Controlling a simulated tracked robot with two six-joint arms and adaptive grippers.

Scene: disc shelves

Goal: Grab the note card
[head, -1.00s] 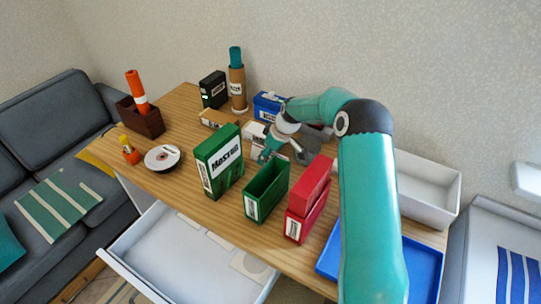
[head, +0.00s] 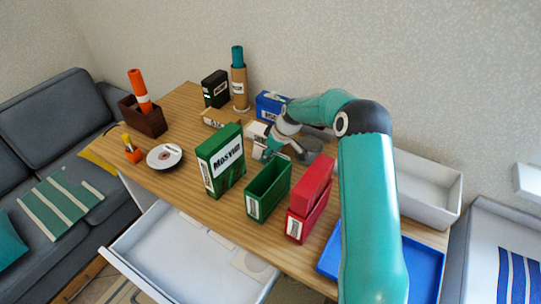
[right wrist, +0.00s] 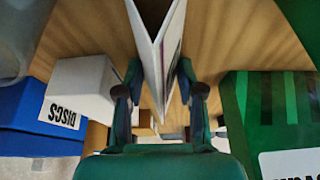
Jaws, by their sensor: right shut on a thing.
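The note card is a white folded card (right wrist: 158,45) in the right wrist view, standing as a narrow V with its fold toward the gripper. My right gripper (right wrist: 160,92) has a finger on each side of it and is shut on it. In the head view my right gripper (head: 270,150) is low over the table behind the green box and open green bin; the card cannot be made out there. My left gripper is not in view.
A tall green box (head: 220,160), a green bin (head: 254,207) and a red box (head: 297,227) stand in front of the gripper. A drawer (head: 165,240) is open below.

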